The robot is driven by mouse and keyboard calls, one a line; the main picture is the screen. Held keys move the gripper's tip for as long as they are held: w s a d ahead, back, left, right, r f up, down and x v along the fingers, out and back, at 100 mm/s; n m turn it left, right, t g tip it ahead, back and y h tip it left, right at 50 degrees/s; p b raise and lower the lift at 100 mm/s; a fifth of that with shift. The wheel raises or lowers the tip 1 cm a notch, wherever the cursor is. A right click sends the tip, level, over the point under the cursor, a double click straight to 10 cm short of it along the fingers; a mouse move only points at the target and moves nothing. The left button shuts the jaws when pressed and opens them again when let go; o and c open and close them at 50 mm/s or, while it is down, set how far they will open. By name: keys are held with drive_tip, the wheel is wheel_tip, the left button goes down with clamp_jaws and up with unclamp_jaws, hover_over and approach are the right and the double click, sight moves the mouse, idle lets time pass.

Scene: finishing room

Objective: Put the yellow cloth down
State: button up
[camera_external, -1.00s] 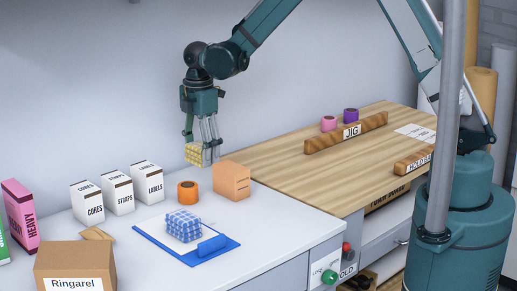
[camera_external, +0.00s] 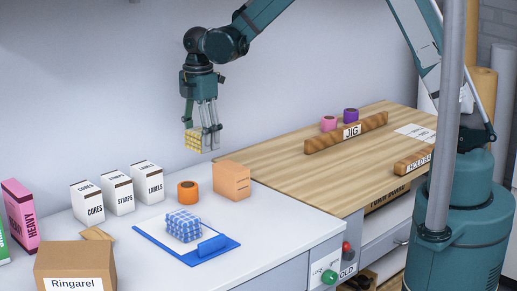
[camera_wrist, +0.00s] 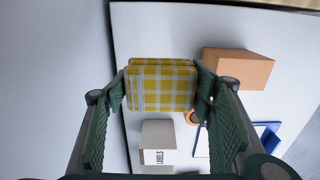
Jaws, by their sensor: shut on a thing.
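The yellow checked cloth (camera_external: 194,140) is a folded block held in the air above the back of the white bench. My gripper (camera_external: 203,140) is shut on it. In the wrist view the cloth (camera_wrist: 162,86) sits between the two green fingers of my gripper (camera_wrist: 160,95), which press on its left and right sides. Part of the bench below is hidden behind the cloth.
Below are an orange box (camera_external: 232,180), an orange tape roll (camera_external: 188,191) and white cartons such as LABELS (camera_external: 147,178). A blue checked cloth (camera_external: 184,225) lies on a blue clipboard (camera_external: 205,255). The wooden top (camera_external: 290,165) has clear room before the JIG bar (camera_external: 345,133).

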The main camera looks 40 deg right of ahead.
drive_tip(key=s+a+b, duration=0.1)
drive_tip(key=s+a, duration=0.1)
drive_tip(key=s, duration=1.6)
drive_tip(key=s+a+b, duration=0.1)
drive_tip(key=s+a, duration=0.1)
drive_tip(key=s, duration=1.7)
drive_tip(key=shift+r+b, duration=0.15)
drive_tip(key=shift+b, duration=0.15)
drive_tip(key=b, duration=0.1)
hover_over(278, 226)
drive_tip(key=shift+f, duration=2.95)
drive_tip(key=shift+f, duration=0.1)
drive_tip(key=shift+f+b, duration=0.75)
drive_tip(key=shift+f, duration=1.25)
drive_tip(key=shift+f, duration=0.1)
drive_tip(key=o, duration=0.9)
